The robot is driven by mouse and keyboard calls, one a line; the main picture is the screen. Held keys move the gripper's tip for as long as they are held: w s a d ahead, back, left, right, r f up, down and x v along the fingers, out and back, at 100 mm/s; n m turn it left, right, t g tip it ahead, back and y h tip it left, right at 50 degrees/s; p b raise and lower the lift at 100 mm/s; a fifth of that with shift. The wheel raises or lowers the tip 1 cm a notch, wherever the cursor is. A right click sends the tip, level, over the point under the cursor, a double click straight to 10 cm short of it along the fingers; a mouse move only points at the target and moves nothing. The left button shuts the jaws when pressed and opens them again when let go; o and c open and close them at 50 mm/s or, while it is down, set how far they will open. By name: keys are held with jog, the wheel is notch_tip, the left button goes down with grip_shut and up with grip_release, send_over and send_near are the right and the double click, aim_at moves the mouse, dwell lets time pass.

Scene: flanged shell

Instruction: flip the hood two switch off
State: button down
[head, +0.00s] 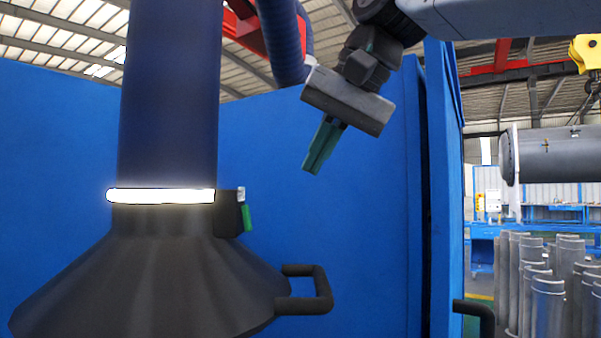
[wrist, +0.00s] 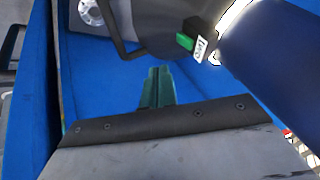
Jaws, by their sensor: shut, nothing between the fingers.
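The dark conical hood (head: 150,275) hangs at the left in the head view, below a wide dark blue duct. A white light ring (head: 160,196) glows around its neck. A black switch box (head: 227,214) with a green switch (head: 247,218) sits on the neck's right side. The wrist view shows the green switch (wrist: 184,42) beside a small white label (wrist: 198,49), too small to read surely. My gripper (head: 312,170) is shut and empty, up and to the right of the switch, apart from it. Its green fingers (wrist: 158,70) also show in the wrist view.
A black handle (head: 322,290) juts from the hood's right side, below the switch. Blue wall panels (head: 350,220) stand behind, with an edge to the right. Grey pipes (head: 550,290) stand outside at far right. Open space lies between my gripper and the hood.

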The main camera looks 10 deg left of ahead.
aim_at(247, 218)
jog(key=w+a+f, duration=0.1)
jog(key=a+f, duration=0.6)
jog(key=a, duration=0.1)
jog(key=shift+w+f, duration=0.2)
jog(key=shift+f, duration=0.15)
